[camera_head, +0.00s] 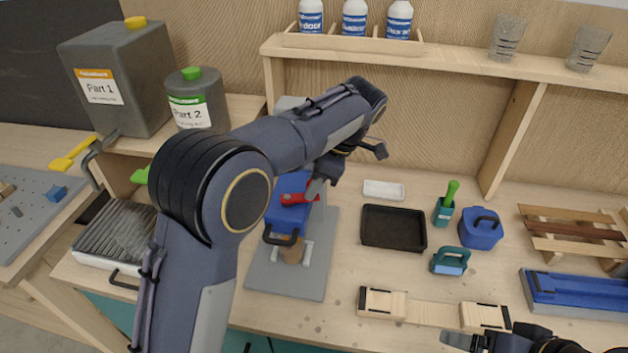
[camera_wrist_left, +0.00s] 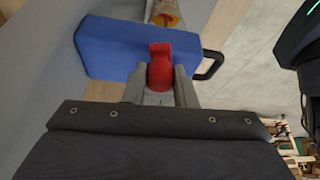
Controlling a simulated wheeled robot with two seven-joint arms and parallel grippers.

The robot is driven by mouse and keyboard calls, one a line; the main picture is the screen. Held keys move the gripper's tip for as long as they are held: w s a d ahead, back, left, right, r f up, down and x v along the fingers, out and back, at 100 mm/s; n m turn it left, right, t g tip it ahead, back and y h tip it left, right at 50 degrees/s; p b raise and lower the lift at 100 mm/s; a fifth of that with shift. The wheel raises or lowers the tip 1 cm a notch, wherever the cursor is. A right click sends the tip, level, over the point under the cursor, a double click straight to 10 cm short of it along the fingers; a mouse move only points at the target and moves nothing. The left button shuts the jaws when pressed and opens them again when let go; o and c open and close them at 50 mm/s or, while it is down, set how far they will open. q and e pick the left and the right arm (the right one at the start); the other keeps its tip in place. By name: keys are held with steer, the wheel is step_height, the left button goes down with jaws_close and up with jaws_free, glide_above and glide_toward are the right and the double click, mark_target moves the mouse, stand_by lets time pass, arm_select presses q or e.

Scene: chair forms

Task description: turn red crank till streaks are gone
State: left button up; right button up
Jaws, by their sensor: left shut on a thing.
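The red crank (camera_head: 297,198) is on a blue device (camera_head: 280,212) that stands on a grey base plate (camera_head: 262,277). My left gripper (camera_head: 318,186) reaches it from above. In the left wrist view my left gripper (camera_wrist_left: 160,88) is shut on the red crank (camera_wrist_left: 160,66), with a finger on each side. The blue body (camera_wrist_left: 105,50) with its black handle lies beyond it. A yellow-orange cylinder (camera_wrist_left: 166,14) shows partly at the top edge; I cannot make out streaks. My right gripper (camera_head: 475,341) is low at the right, partly cut off.
A black tray (camera_head: 393,228), a teal tool (camera_head: 450,261), a blue container (camera_head: 481,229) and a wooden fixture (camera_head: 432,311) stand to the right. Grey jugs (camera_head: 117,75) labelled Part 1 and Part 2 are at the left. A shelf (camera_head: 400,58) runs along the back.

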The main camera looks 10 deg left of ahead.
arm_select(q)
steer(key=shift+w+n, duration=0.1)
steer(key=shift+n, duration=0.2)
steer(key=o, duration=1)
steer(key=shift+a, duration=0.1)
steer(key=shift+r, duration=0.1)
steer(key=v, duration=0.7)
steer(key=shift+w+r, duration=0.1)
steer(key=shift+r, duration=0.2)
